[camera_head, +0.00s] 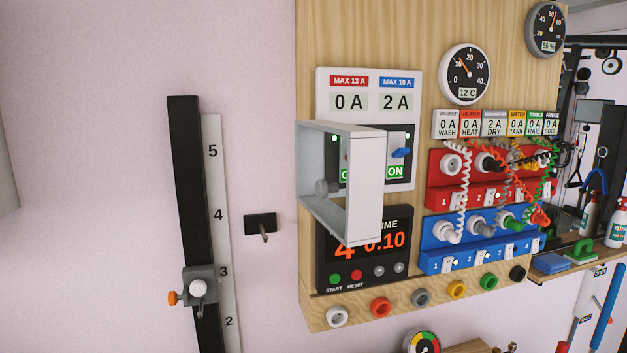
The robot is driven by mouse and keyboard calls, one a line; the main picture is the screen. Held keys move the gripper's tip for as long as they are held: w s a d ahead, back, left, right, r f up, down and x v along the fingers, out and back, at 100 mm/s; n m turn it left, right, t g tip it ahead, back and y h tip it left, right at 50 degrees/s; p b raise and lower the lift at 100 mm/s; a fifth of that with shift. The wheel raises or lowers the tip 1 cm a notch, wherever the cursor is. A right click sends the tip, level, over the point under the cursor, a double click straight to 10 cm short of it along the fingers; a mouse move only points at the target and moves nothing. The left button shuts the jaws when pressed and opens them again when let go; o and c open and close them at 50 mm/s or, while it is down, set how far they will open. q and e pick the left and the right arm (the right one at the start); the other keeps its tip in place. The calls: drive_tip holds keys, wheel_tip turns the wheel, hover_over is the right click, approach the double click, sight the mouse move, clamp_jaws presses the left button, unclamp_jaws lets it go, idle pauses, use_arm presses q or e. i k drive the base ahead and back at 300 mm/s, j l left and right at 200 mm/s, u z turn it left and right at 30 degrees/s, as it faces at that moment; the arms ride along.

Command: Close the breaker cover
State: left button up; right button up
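A blue switch (401,152), green lights and part of a green "ON" label (395,172) show to the right of the cover. Its hinge is not clearly visible. Neither of my grippers is in view.
A timer (372,255) sits below the cover, partly hidden by it. Red sockets (440,190) and blue sockets (438,262) with coiled cables are to the right. A black rail with a clamp (198,287) and a small hook (262,224) are on the left wall.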

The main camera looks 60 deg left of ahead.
sight(361, 222)
drive_tip(key=u, duration=1.6)
